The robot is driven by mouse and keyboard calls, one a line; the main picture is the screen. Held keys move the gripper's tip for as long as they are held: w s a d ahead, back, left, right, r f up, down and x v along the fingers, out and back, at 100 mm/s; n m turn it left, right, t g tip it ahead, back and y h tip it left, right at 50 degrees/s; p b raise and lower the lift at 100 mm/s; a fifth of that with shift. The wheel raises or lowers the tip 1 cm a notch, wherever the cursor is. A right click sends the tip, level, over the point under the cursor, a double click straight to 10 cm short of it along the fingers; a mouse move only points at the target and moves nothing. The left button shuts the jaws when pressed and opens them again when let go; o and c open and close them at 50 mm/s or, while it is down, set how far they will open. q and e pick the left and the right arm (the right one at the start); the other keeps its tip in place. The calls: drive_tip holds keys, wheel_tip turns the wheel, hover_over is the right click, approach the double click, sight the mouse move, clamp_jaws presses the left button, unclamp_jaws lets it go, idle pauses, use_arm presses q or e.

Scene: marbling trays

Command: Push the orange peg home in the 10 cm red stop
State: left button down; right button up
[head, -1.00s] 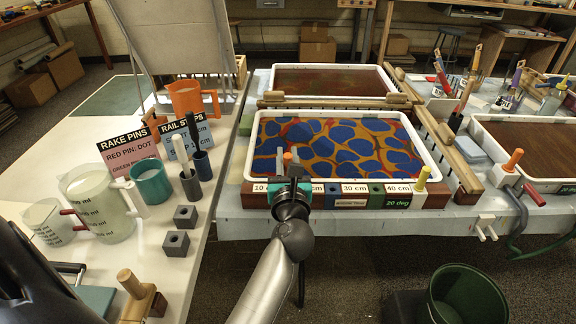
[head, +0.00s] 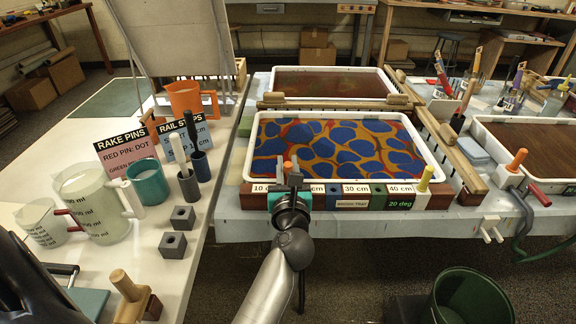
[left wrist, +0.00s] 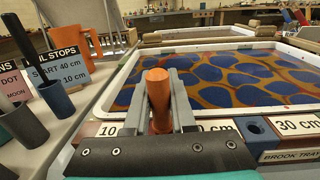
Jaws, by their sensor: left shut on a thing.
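The orange peg (head: 287,166) stands upright at the left end of the front rail (head: 246,199) of the near tray. My left gripper (head: 292,176) is shut on it; in the left wrist view the peg (left wrist: 159,100) rises between the two grey fingers. The red stop and the peg's lower end are hidden behind the gripper, so I cannot tell how deep the peg sits. The 10 cm label (left wrist: 110,130) shows just left of the fingers. My right gripper is not in view.
A blue block with an empty hole (left wrist: 256,127) sits right of the gripper. A yellow peg (head: 425,178) stands at 40 cm. The marbled tray (head: 340,114) lies behind the rail. Cups and two grey blocks (head: 172,244) stand on the left table.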

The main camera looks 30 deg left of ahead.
use_arm(q)
drive_tip(key=shift+f+b, duration=0.35)
drive_tip(key=shift+f, duration=0.1)
drive_tip(key=c, duration=0.7)
unclamp_jaws()
drive_tip(key=shift+r, duration=0.1)
wheel_tip(320, 180, up, 20)
drive_tip(key=p, duration=1.2)
